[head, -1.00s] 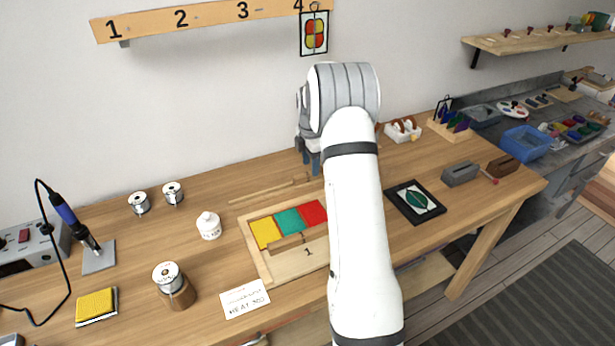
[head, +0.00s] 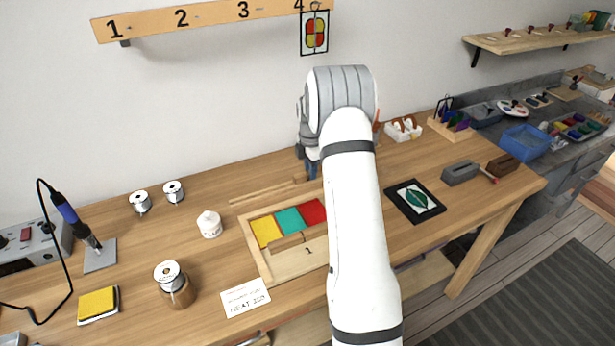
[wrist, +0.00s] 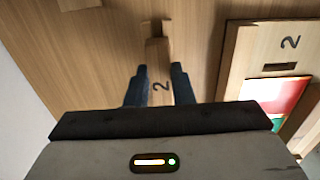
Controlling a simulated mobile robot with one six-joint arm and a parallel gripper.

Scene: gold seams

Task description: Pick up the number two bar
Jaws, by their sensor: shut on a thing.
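In the wrist view, a wooden bar marked 2 (wrist: 158,58) lies between the two dark fingers of my gripper (wrist: 158,78), which is shut on it. The bar's near end runs toward the gripper body. I cannot tell whether the bar is clear of the table. In the head view, my gripper (head: 311,168) is at the back of the bench and mostly hidden behind my arm. A wooden tray (head: 290,266) with yellow, teal and red panels is in front of it. The tray also shows at the right of the wrist view (wrist: 255,45), with a 2 and a dark slot.
Thin wooden strips (head: 262,192) lie behind the tray. A white jar (head: 209,224) stands left of it, and a dark framed panel (head: 415,201) lies to the right. A numbered wall rail (head: 210,17) holds a hanging glass panel (head: 314,33) under 4.

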